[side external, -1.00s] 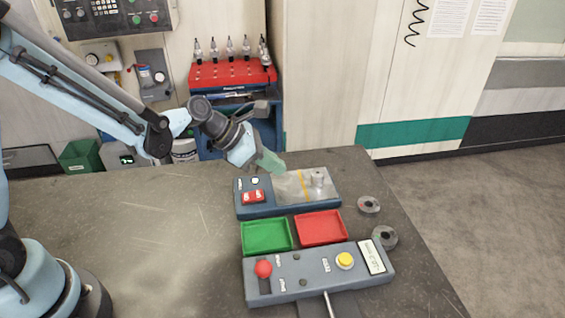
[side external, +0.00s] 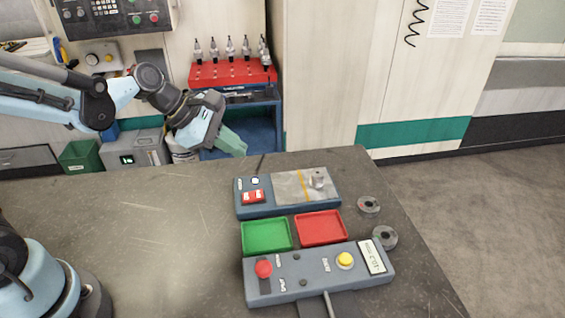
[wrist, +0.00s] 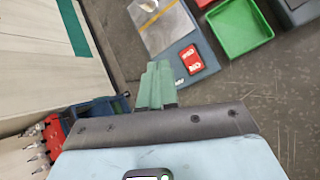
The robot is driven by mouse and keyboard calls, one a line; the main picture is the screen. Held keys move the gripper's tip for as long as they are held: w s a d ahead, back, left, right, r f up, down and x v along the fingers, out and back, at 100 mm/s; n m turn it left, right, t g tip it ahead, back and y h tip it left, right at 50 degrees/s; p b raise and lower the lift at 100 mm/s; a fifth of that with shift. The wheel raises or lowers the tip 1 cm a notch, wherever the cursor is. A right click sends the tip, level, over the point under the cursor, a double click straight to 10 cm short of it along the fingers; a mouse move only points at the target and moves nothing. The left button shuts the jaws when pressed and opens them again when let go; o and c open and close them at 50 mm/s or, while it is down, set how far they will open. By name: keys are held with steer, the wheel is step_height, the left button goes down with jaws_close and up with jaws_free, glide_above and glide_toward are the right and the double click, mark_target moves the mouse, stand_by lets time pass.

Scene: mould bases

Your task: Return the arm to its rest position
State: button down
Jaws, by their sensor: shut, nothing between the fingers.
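My gripper (side external: 236,145) is shut and empty, with pale green fingers. It hangs in the air above and behind the blue-grey device with the metal plate (side external: 288,187), clear of it. In the wrist view the shut fingers (wrist: 157,82) show at the middle, with the device's plate (wrist: 160,27) beyond them. A round metal part (side external: 317,178) sits on the right of the plate.
A green tray (side external: 266,235) and a red tray (side external: 321,228) lie in front of the device. A control box (side external: 318,276) with red and yellow buttons is nearest. Two metal rings (side external: 368,205) (side external: 384,237) lie at the right. The table's left part is clear. A red tool rack (side external: 232,74) stands behind.

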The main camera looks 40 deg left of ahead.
steer(key=s+a+m+y, duration=0.2)
steer(key=s+m, duration=0.2)
steer(key=m, duration=0.7)
steer(key=s+a+r+m+y, duration=0.1)
steer(key=s+a+m+y, duration=0.2)
steer(key=m, duration=0.7)
steer(key=s, duration=0.2)
steer(key=shift+s+a+r+m+t, duration=0.25)
steer(key=shift+s+m+t, duration=0.05)
steer(key=shift+m+t, duration=0.1)
